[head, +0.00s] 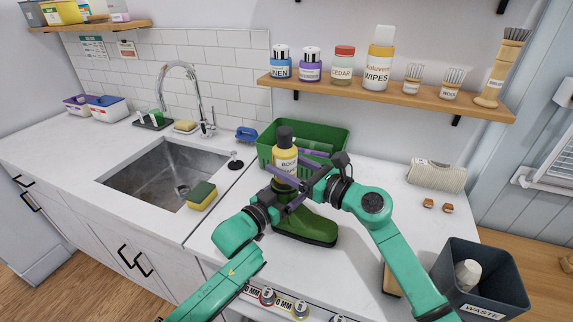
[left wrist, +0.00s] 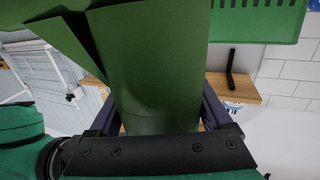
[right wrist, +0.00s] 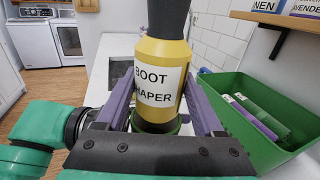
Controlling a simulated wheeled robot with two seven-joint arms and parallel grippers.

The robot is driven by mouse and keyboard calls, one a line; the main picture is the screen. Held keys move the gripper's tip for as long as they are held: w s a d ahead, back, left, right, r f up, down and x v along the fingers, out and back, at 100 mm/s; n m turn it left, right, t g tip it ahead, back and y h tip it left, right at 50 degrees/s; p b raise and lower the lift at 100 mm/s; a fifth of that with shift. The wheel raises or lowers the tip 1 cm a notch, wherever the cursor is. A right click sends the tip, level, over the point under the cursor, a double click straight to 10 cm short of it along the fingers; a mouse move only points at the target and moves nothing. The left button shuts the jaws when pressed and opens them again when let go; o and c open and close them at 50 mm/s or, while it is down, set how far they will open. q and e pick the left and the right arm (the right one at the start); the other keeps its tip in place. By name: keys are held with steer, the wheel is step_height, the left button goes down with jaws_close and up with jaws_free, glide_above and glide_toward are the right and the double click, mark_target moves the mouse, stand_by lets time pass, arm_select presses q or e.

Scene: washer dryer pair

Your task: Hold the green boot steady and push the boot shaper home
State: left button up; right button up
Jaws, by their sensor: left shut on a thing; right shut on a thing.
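The green boot (head: 305,227) stands on the white counter in front of the green bin. My left gripper (head: 285,194) is shut on the boot's shaft, which fills the left wrist view (left wrist: 155,75) between the fingers. The boot shaper (head: 285,158) is a yellow cylinder with a dark grey top and a white label; it stands upright over the boot. My right gripper (head: 288,176) is shut on the shaper, whose label shows in the right wrist view (right wrist: 158,85). The shaper's lower end sits at a green rim; how deep it goes is hidden.
A green bin (head: 335,138) with purple items stands close behind the boot. The sink (head: 165,172) and a yellow-green sponge (head: 202,195) are to the left. A waste bin (head: 480,283) stands at the right front. A bottle shelf (head: 400,97) hangs above.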

steer(key=shift+f, duration=2.3)
steer(key=shift+f, duration=0.15)
steer(key=o, duration=1.4)
steer(key=shift+s+f, duration=0.1)
steer(key=shift+f, duration=0.05)
steer(key=shift+a+f, duration=0.1)
steer(key=shift+s, duration=0.1)
steer(key=shift+s+d+f, duration=0.1)
steer(key=shift+s+d, duration=0.15)
steer(key=shift+d, duration=0.05)
steer(key=r+v, duration=0.1)
steer(key=v, duration=0.5)
steer(key=shift+d, duration=0.45)
